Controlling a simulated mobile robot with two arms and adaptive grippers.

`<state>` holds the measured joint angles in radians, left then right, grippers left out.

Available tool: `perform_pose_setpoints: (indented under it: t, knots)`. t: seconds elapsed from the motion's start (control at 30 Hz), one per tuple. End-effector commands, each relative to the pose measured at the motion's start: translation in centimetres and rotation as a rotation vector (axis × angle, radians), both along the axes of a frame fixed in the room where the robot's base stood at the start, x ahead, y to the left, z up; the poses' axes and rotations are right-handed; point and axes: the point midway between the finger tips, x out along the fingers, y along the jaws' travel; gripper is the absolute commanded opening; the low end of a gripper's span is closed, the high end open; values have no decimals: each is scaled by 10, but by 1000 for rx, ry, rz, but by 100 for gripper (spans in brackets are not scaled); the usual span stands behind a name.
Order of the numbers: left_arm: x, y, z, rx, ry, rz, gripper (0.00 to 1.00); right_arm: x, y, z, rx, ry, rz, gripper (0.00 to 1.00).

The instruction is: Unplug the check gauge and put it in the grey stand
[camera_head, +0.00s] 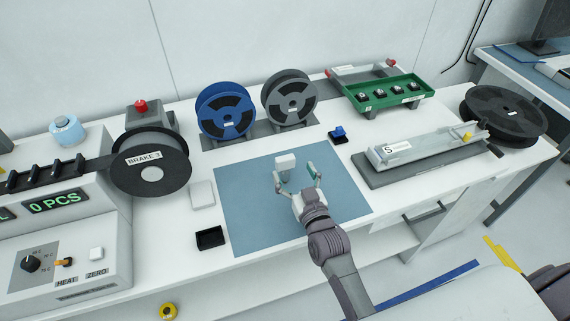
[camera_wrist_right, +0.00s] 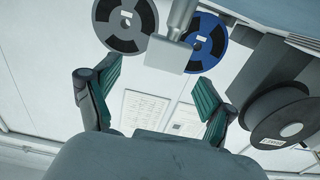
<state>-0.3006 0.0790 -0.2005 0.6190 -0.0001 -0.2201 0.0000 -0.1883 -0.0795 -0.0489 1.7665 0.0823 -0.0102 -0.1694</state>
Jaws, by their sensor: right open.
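My right gripper (camera_head: 297,179) is open and empty over the blue-grey mat (camera_head: 250,212). A pale grey block (camera_head: 286,161) is just beyond its left finger in the head view. The right wrist view shows this block (camera_wrist_right: 168,54) on a round post, beyond the open fingers (camera_wrist_right: 155,82) and not gripped. A small blue-topped piece (camera_head: 339,131) sits in a black base right of the mat's back edge. No marking identifies the check gauge or the grey stand, so I cannot tell which pieces they are. My left gripper is not in view.
Blue (camera_head: 225,110) and grey (camera_head: 289,97) reels stand behind the mat. The BRAKE reel (camera_head: 150,172) is at left. A green tray (camera_head: 384,101) with several black pieces and a long grey fixture (camera_head: 428,146) are at right. A black open box (camera_head: 210,238) lies left of the mat.

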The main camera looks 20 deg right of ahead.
Motion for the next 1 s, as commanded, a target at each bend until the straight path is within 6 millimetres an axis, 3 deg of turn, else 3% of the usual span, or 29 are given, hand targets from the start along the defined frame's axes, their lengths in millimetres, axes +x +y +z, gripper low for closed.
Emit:
perform_pose_setpoints:
  t: [0.4, 0.7, 1.0]
  knots:
    - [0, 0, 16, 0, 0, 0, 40, 49, 7, -3, -1, 0, 0, 83]
    - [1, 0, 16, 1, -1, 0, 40, 53, 8, -5, 0, 1, 0, 83]
    - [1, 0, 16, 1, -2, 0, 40, 53, 8, -5, 0, 1, 0, 33]
